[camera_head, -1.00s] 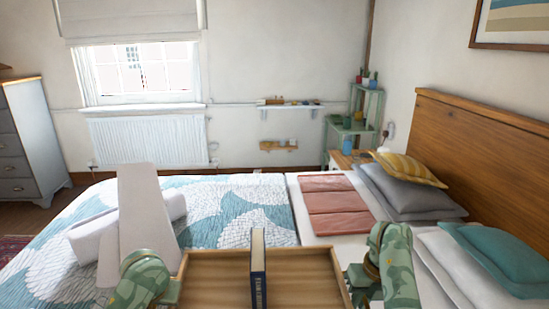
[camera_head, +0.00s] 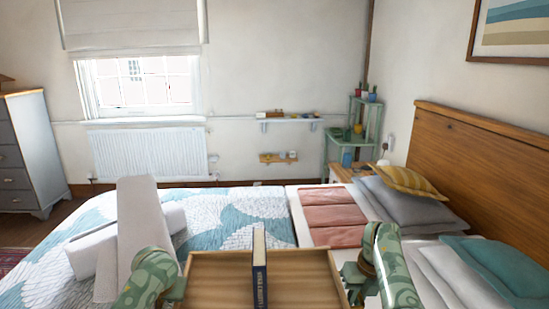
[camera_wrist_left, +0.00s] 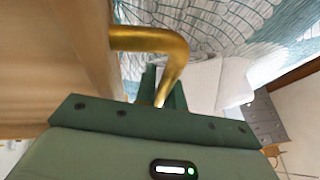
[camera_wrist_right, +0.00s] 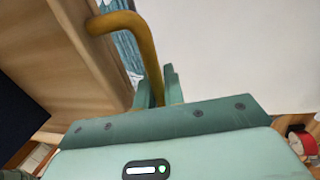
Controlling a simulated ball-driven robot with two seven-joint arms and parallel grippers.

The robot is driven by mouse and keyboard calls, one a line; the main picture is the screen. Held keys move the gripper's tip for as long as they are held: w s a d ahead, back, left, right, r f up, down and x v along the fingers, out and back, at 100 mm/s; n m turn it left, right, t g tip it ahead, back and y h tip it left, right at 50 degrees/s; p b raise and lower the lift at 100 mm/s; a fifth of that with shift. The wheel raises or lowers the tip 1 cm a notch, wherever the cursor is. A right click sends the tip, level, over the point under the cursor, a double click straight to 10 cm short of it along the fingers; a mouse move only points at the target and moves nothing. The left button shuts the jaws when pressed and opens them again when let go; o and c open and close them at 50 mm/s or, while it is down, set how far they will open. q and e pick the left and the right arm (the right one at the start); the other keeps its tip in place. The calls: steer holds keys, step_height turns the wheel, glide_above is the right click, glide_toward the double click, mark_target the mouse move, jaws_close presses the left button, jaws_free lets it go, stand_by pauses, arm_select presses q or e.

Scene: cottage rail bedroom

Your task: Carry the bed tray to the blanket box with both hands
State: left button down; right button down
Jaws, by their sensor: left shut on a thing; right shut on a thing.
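The wooden bed tray (camera_head: 300,275) is held in front of me at the bottom of the head view, with a dark blue book (camera_head: 260,268) standing upright in it. My left gripper (camera_wrist_left: 160,88) is shut on the tray's brass handle (camera_wrist_left: 165,42) on the left side. My right gripper (camera_wrist_right: 158,85) is shut on the other brass handle (camera_wrist_right: 135,28) on the right side. In the head view the gripper fingers are mostly hidden behind my green arms; my right gripper (camera_head: 357,283) shows beside the tray's right wall. I cannot make out the blanket box.
The bed (camera_head: 235,213) with a blue and white quilt lies just ahead. Rolled white towels (camera_head: 145,235) lie on it at left, pillows (camera_head: 405,195) and a wooden headboard (camera_head: 475,180) at right. A grey dresser (camera_head: 30,150) stands at far left.

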arm_select(q)
steer(key=shift+w+a+r, duration=0.1)
steer(key=shift+w, duration=0.2)
arm_select(e)
steer(key=shift+w+r, duration=0.1)
steer(key=shift+w, duration=0.15)
arm_select(q)
steer(key=shift+s, duration=0.1)
